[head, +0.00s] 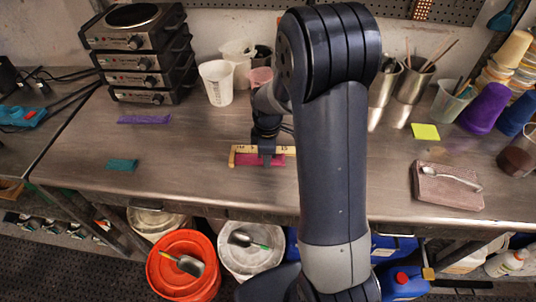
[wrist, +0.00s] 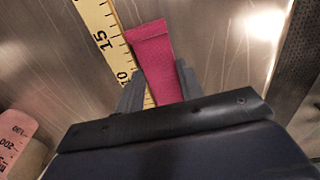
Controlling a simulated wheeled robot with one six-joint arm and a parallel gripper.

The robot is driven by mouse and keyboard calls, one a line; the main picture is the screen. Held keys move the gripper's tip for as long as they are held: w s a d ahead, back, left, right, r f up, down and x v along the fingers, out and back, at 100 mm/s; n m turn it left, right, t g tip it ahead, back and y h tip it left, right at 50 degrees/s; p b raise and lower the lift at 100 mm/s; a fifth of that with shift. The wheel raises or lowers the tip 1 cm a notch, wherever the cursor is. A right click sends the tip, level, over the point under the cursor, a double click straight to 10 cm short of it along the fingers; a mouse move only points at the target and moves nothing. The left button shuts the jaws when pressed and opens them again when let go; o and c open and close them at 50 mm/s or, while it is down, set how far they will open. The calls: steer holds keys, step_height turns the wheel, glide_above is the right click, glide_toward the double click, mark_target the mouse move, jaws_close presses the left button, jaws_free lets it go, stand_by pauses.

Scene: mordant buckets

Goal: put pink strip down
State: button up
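The pink strip (head: 262,160) lies along the near side of a yellow ruler (head: 237,153) on the steel bench. In the wrist view the pink strip (wrist: 152,62) runs up between my fingers, with the ruler (wrist: 103,38) along its left side. My gripper (head: 267,158) is low over the strip, pointing down. In the wrist view my gripper (wrist: 158,72) has its fingers apart, one on each side of the strip. A sliver of ruler shows between the left finger and the strip, so the fingers look open. The strip's near end is hidden by my gripper body.
A purple strip (head: 145,119) and a teal strip (head: 122,165) lie to the left. Beakers (head: 216,83) stand behind my gripper. A spoon rest (head: 447,187) is at the right. Stacked hotplates (head: 140,52) stand at the back left. Buckets (head: 183,265) are below the front edge.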

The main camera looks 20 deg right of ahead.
steer(key=o, duration=0.3)
steer(key=shift+s+f, duration=0.55)
steer(key=shift+f, duration=0.35)
steer(key=shift+w+r+p, duration=0.15)
steer(key=shift+r+p, duration=0.35)
steer(key=shift+r, duration=0.05)
step_height(320, 180, up, 12)
steer(key=shift+w+r, duration=0.25)
steer(key=shift+w, duration=0.15)
step_height(320, 180, down, 11)
steer(key=shift+r, duration=0.1)
